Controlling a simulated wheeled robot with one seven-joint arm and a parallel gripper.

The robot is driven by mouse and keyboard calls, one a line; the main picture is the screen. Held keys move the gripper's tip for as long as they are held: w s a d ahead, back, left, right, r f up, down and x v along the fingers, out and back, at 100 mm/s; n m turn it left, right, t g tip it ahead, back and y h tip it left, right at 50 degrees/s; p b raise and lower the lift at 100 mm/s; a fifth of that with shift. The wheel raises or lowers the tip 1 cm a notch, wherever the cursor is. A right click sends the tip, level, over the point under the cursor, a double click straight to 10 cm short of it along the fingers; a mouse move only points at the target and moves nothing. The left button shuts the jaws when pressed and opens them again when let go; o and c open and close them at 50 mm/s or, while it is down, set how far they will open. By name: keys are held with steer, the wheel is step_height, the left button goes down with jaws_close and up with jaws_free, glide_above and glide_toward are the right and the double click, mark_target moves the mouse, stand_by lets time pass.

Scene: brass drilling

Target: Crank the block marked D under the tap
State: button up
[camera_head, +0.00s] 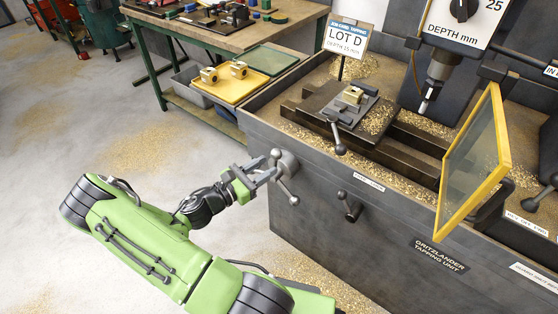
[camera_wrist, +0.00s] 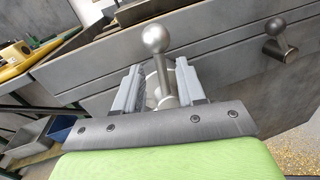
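A brass block (camera_head: 349,97) sits in the vise (camera_head: 343,107) on the slide of the tapping machine, below a sign reading LOT D, DEPTH 25 mm (camera_head: 346,37). I cannot read a letter on the block. The tap spindle (camera_head: 432,84) hangs to its right, apart from it. A ball-ended crank (camera_head: 287,163) is on the machine's front left. My gripper (camera_head: 262,175) is at this crank. In the wrist view its two fingers (camera_wrist: 158,88) stand apart, one on each side of a ball-ended spoke (camera_wrist: 155,40). A gap shows beside the spoke. The block is not in the wrist view.
A yellow-framed guard (camera_head: 474,160) stands open right of the slide. A second handle (camera_head: 347,205) sticks out of the front panel. A yellow tray (camera_head: 230,88) with brass blocks and a green tray (camera_head: 270,60) lie left of the machine. The floor at left is clear except for shavings.

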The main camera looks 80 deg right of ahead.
mark_target(280, 170)
steer(key=b+x, duration=0.1)
steer(key=x, duration=0.5)
steer(key=shift+s+d, duration=0.15)
steer(key=shift+d, duration=0.05)
jaws_close()
